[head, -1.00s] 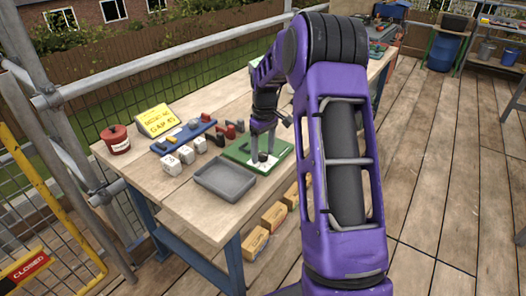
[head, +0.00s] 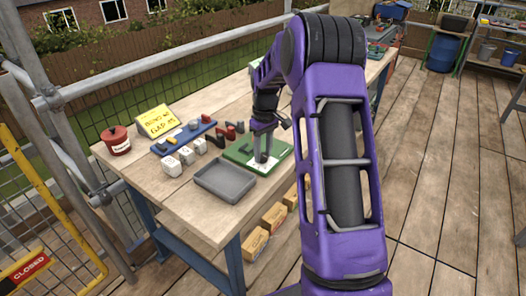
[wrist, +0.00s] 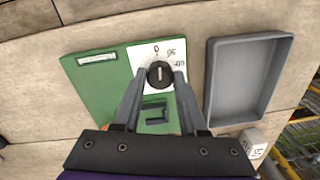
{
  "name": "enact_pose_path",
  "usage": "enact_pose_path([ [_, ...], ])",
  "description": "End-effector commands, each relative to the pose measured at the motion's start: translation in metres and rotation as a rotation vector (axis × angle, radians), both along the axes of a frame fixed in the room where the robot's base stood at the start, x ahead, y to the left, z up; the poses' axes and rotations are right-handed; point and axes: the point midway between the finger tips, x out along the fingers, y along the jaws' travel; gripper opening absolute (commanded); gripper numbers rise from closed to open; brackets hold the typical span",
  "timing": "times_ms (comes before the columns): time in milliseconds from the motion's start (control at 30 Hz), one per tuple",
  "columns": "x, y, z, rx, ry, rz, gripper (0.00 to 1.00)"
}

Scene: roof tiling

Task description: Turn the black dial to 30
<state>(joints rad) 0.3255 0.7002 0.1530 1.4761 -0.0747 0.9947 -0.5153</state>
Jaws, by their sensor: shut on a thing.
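The black dial (wrist: 160,74) sits on a white label plate (wrist: 146,58) on a green board (wrist: 98,92). My gripper (wrist: 160,76) is shut on the dial, with one finger on each side of it. A pale line on the dial points up in the wrist view, roughly at the "0" mark (wrist: 157,48). More marks stand to the right of the 0; they are small and hard to read. In the head view my gripper (head: 262,158) stands upright over the green board (head: 238,152), and its fingers hide the dial there.
A grey tray (head: 224,182) lies close beside the board and also shows in the wrist view (wrist: 246,82). White blocks (head: 186,155), a blue rack (head: 184,138), a red tin (head: 117,140) and a yellow note (head: 155,121) stand to the left on the wooden bench (head: 205,215).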

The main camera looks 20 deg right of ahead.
Motion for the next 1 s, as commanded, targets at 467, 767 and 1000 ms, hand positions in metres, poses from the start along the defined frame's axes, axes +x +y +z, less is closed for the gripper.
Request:
enact_pose_path([
  [467, -0.0005, 0.0005, 0.0015, -0.001, 0.001, -0.356, 0.0],
  [767, -0.0003, 0.0002, 0.0013, -0.001, -0.002, -0.539, 0.0],
  [1000, -0.0004, 0.0, 0.0009, 0.0, -0.001, -0.607, 0.0],
])
